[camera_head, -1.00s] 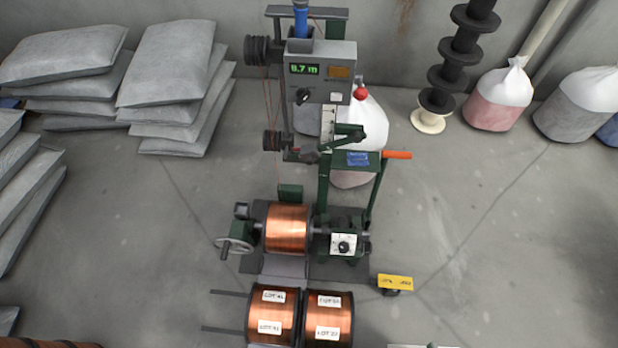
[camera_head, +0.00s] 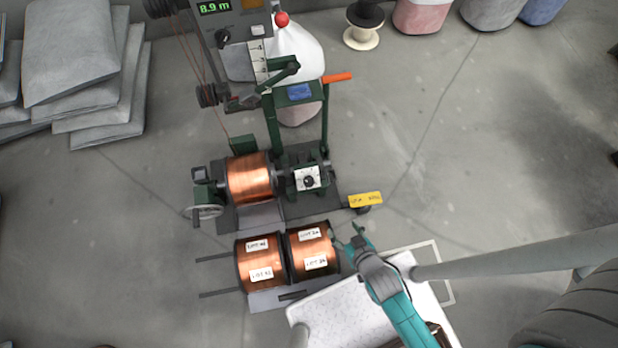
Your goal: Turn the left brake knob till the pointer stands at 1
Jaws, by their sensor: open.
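A black knob (camera_head: 309,181) sits on a white dial plate on the green block to the right of the copper spool (camera_head: 249,178) in the winding machine. Another black knob (camera_head: 222,38) is on the grey panel at the top. I cannot tell which one is the left brake knob. The pointer marks and numbers are too small to read. My gripper (camera_head: 347,236) is open and empty, low in the picture, beside the right lot spool (camera_head: 313,250). It is apart from both knobs.
Another lot spool (camera_head: 262,263) stands left of the right one. A green display (camera_head: 215,7) reads about 8.9 m. Open floor lies to the right.

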